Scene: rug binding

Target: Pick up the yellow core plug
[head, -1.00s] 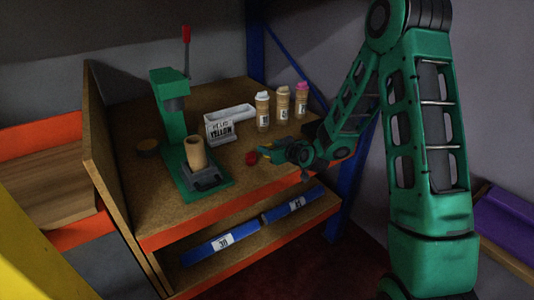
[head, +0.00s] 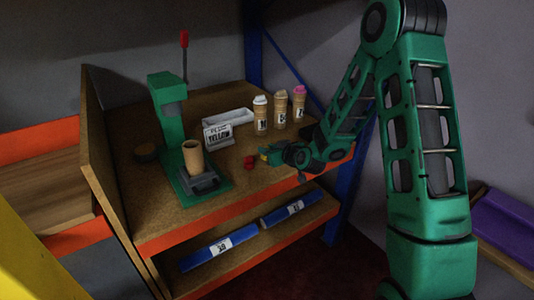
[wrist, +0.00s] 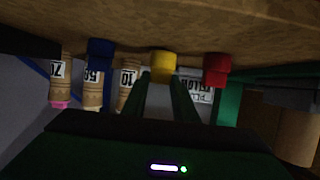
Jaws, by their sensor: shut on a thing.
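The yellow core plug (wrist: 163,66) is between the two fingers of my gripper (wrist: 165,88) in the wrist view. The fingers are shut on it. The wrist view is turned over, with the bench top along its upper edge, and I cannot tell whether the plug is clear of the surface. In the head view my gripper (head: 266,155) is low over the bench's right front part, and its fingers mostly cover the plug. A red plug (head: 249,162) stands just left of the fingertips; it also shows in the wrist view (wrist: 216,70).
A blue plug (wrist: 100,52) is on the plug's other side. A YELLOW sign (head: 218,134), a white tray (head: 230,117) and several labelled tubes (head: 260,115) stand behind. A green press (head: 170,120) with a tan core (head: 193,157) is on the left. The front bench strip is bare.

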